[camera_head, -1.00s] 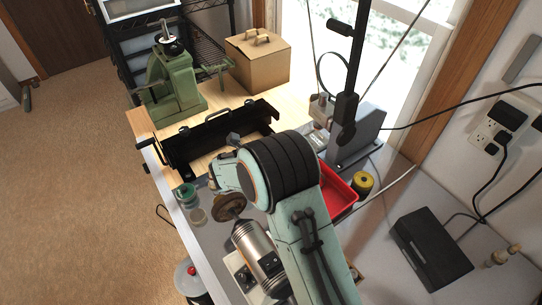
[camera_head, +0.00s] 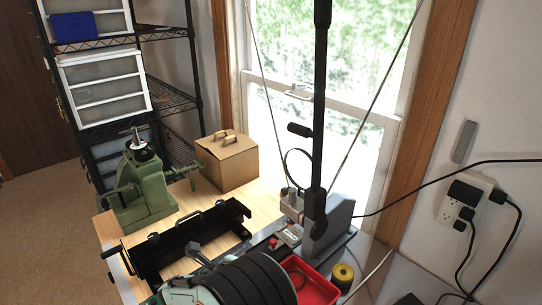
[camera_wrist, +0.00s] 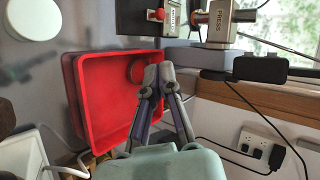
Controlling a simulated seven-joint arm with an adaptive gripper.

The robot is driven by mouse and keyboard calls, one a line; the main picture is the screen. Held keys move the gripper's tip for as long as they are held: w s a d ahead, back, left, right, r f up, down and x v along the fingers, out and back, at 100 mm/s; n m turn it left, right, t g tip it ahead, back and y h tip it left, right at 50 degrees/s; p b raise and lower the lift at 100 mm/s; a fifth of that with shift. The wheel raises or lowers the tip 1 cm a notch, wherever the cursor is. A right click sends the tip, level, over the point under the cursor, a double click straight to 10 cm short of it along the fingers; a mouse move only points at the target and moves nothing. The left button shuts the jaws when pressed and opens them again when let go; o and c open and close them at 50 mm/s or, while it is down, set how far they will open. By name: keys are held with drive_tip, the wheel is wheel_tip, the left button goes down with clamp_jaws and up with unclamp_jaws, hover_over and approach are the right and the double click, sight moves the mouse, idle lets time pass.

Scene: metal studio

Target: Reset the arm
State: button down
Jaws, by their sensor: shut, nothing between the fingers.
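My gripper (camera_wrist: 158,75) shows in the wrist view with its two fingers together and nothing between them. Its fingertips appear in front of the right part of a red tray (camera_wrist: 95,72); I cannot tell how far apart they are. The red tray also shows in the head view (camera_head: 318,288), just right of my arm.
A black metal frame (camera_head: 185,240), a green machine (camera_head: 145,190) and a cardboard box (camera_head: 230,162) stand on the wooden bench. A press (camera_head: 325,225) with a tall lever stands behind the tray. A yellow spool (camera_head: 343,277) sits beside the tray. Sockets with cables (camera_head: 465,200) are at right.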

drive_tip(key=w+d+r+m+t+h, duration=0.15)
drive_tip(key=d+r+m, duration=0.35)
drive_tip(key=d+r, duration=1.05)
drive_tip(key=s+d+r+n+g, duration=0.2)
drive_tip(key=s+d+r, duration=0.1)
drive_tip(key=s+d, duration=0.45)
drive_tip(key=s+a+f+n+g+y, duration=0.1)
drive_tip(key=s+a+f+n+g, duration=0.1)
drive_tip(key=s+n, duration=0.6)
drive_tip(key=s+a+f+n+g+y, duration=0.2)
drive_tip(key=s+f+n+g, duration=0.2)
drive_tip(key=s+n, duration=0.5)
drive_tip(key=s+a+f+n+g+y, duration=0.2)
drive_tip(key=s+f+n+g, duration=0.1)
drive_tip(key=s+n, duration=0.5)
drive_tip(key=shift+s+f+n+g, duration=0.15)
drive_tip(key=shift+n+g, duration=0.2)
drive_tip(key=shift+n, duration=0.15)
drive_tip(key=shift+y, duration=0.25)
